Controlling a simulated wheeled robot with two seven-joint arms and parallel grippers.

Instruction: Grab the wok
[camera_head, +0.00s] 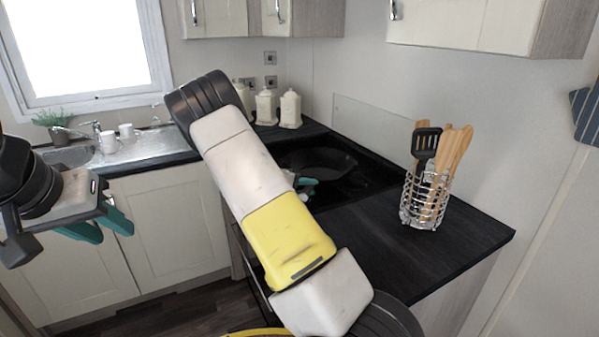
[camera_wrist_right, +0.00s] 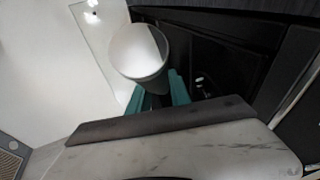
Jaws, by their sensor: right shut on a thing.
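The dark wok (camera_head: 322,163) sits on the black hob in the head view, partly hidden behind my right arm. My right gripper (camera_head: 306,184) is at the wok's near left side, mostly hidden by my arm, with a bit of teal finger showing. In the right wrist view, my right gripper's teal fingers (camera_wrist_right: 161,92) are shut around a narrow dark part, which I take as the wok's handle. A pale round shape with a grey side shows just beyond them. My left gripper (camera_head: 102,226) is open and empty in front of the cabinets at the left.
A wire utensil holder (camera_head: 425,200) with wooden tools and a black spatula stands on the dark counter (camera_head: 400,255) right of the hob. White canisters (camera_head: 290,109) stand at the back corner. A sink (camera_head: 68,155) with cups beside it is at left.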

